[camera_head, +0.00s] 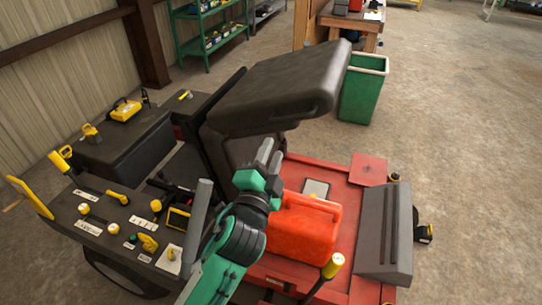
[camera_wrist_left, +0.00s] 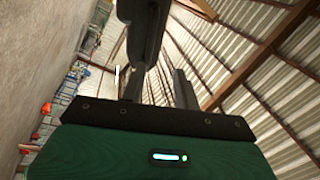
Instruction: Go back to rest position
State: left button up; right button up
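My left gripper (camera_head: 270,153) shows in the middle of the head view, at the end of a green and grey arm that comes in from below. Its two grey fingers point up and away, with a gap between them, and nothing shows between them. In the left wrist view the dark fingers (camera_wrist_left: 165,65) also stand apart, against the roof and floor. The gripper appears just left of and above a red canister (camera_head: 300,228); whether they touch is hard to tell. My right gripper is not in view.
The canister stands on a red vehicle deck (camera_head: 335,185). A dark seat-like pad (camera_head: 285,85) overhangs behind the gripper. A console (camera_head: 105,215) with yellow levers is at left. A green bin (camera_head: 362,90) and shelves (camera_head: 208,28) stand behind. The floor at right is open.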

pick_arm(q)
jog(key=shift+w+f, duration=0.1)
